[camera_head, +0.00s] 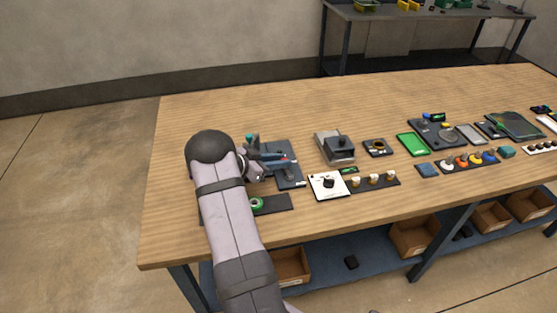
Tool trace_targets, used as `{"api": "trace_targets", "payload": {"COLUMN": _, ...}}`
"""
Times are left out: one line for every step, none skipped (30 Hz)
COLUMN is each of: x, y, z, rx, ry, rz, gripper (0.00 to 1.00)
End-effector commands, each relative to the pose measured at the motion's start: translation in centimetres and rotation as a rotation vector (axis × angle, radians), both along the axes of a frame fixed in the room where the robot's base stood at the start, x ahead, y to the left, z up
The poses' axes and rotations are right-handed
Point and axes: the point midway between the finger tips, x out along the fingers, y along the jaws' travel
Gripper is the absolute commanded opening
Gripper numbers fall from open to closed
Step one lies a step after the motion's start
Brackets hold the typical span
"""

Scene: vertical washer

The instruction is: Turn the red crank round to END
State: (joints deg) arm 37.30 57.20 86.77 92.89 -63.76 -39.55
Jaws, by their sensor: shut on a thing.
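My gripper (268,161) is low over a dark plate (290,182) on the left part of the table, with my arm covering much of that area. A small red bit, seemingly part of the red crank (284,160), shows at the gripper's end. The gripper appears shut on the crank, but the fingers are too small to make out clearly. The crank's angle and any END mark cannot be read from here.
A dark strip with a green ring (257,204) lies in front, partly behind my arm. A white plate with a black knob (328,184) and a grey block device (335,147) stand just to the right. Several other fixtures fill the table's right side. The back left is bare.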

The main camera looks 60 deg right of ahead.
Motion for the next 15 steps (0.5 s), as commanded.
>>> {"api": "trace_targets", "payload": {"x": 0.06, "y": -0.13, "z": 0.05, "rx": -0.002, "ry": -0.001, "rz": -0.015, "gripper": 0.00}}
{"api": "trace_targets", "payload": {"x": 0.05, "y": -0.17, "z": 0.06, "rx": -0.002, "ry": 0.000, "rz": -0.023, "gripper": 0.00}}
{"api": "trace_targets", "payload": {"x": 0.02, "y": -0.20, "z": 0.09, "rx": -0.004, "ry": -0.001, "rz": -0.033, "gripper": 0.00}}
{"api": "trace_targets", "payload": {"x": 0.01, "y": -0.24, "z": 0.10, "rx": -0.004, "ry": -0.001, "rz": -0.040, "gripper": 0.00}}
{"api": "trace_targets", "payload": {"x": 0.01, "y": -0.26, "z": 0.10, "rx": -0.004, "ry": -0.001, "rz": -0.044, "gripper": 0.00}}
{"api": "trace_targets", "payload": {"x": 0.00, "y": -0.28, "z": 0.09, "rx": -0.003, "ry": 0.000, "rz": -0.049, "gripper": 0.00}}
{"api": "trace_targets", "payload": {"x": -0.01, "y": -0.29, "z": 0.07, "rx": -0.002, "ry": 0.000, "rz": -0.052, "gripper": 0.00}}
{"api": "trace_targets", "payload": {"x": -0.03, "y": -0.29, "z": 0.07, "rx": -0.002, "ry": 0.001, "rz": -0.055, "gripper": 0.00}}
{"api": "trace_targets", "payload": {"x": -0.04, "y": -0.30, "z": 0.06, "rx": -0.002, "ry": 0.001, "rz": -0.057, "gripper": 0.00}}
{"api": "trace_targets", "payload": {"x": -0.05, "y": -0.31, "z": 0.07, "rx": -0.003, "ry": 0.002, "rz": -0.058, "gripper": 0.00}}
{"api": "trace_targets", "payload": {"x": -0.05, "y": -0.31, "z": 0.08, "rx": -0.003, "ry": 0.001, "rz": -0.059, "gripper": 0.00}}
{"api": "trace_targets", "payload": {"x": -0.05, "y": -0.31, "z": 0.09, "rx": -0.003, "ry": 0.001, "rz": -0.060, "gripper": 0.00}}
{"api": "trace_targets", "payload": {"x": -0.06, "y": -0.32, "z": 0.09, "rx": -0.003, "ry": 0.001, "rz": -0.060, "gripper": 0.00}}
{"api": "trace_targets", "payload": {"x": -0.06, "y": -0.32, "z": 0.09, "rx": -0.003, "ry": 0.001, "rz": -0.059, "gripper": 0.00}}
{"api": "trace_targets", "payload": {"x": -0.06, "y": -0.33, "z": 0.10, "rx": -0.003, "ry": 0.001, "rz": -0.059, "gripper": 0.00}}
